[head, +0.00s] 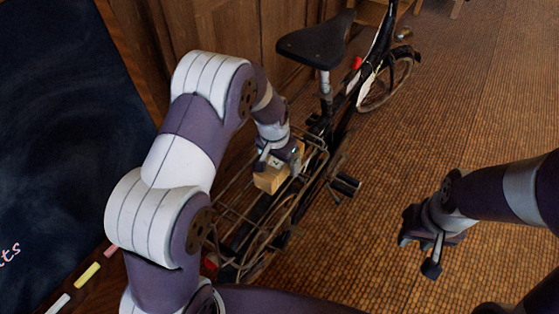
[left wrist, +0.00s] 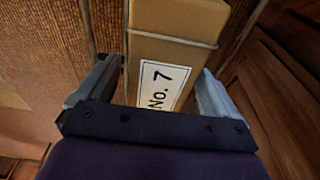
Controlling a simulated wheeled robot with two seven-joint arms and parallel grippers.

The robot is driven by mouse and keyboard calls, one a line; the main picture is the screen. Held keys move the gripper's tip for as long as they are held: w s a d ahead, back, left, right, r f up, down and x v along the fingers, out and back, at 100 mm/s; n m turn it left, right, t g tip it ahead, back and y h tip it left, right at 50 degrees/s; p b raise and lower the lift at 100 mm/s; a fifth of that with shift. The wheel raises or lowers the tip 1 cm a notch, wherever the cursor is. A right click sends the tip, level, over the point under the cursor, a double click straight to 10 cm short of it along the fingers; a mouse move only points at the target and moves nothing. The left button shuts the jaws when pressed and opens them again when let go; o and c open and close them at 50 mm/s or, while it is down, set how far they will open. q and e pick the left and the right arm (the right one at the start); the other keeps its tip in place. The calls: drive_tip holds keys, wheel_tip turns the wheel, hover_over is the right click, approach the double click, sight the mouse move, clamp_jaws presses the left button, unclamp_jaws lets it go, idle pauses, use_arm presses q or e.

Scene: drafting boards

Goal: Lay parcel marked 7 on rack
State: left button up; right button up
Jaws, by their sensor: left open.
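The parcel marked 7 is a small tan cardboard box (head: 271,179) at the rear rack of the bicycle in the head view. In the left wrist view the parcel (left wrist: 175,50) shows a white label reading "No. 7". The rack (head: 238,217) is a frame of thin metal bars over the rear wheel. I cannot tell whether the parcel's underside touches it. My left gripper (head: 279,160) is open, with one finger on each side of the parcel; in the left wrist view its fingers (left wrist: 158,80) flank the label. My right gripper (head: 421,250) is open and empty, right of the bicycle.
The bicycle's saddle (head: 316,42) rises just beyond the rack. Wooden panelling (head: 228,32) stands close behind on the left. A dark chalkboard (head: 65,130) with chalk sticks (head: 87,275) fills the left side. The tiled floor (head: 450,110) to the right is clear.

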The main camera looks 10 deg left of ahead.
sight(275, 163)
use_arm(q)
wheel_tip(275, 163, up, 11)
drive_tip(key=s+p, duration=0.2)
drive_tip(key=p, duration=0.1)
drive_tip(key=s+a+r+n, duration=0.1)
drive_tip(key=s+a+n, duration=0.1)
drive_tip(key=s, duration=0.7)
drive_tip(key=s+a+r+n, duration=0.1)
drive_tip(key=s+a, duration=0.1)
drive_tip(key=s, duration=0.6)
drive_tip(key=shift+s+a+r+n+y, duration=0.2)
drive_tip(key=shift+s+a+n+y, duration=0.1)
drive_tip(key=shift+s+n, duration=0.1)
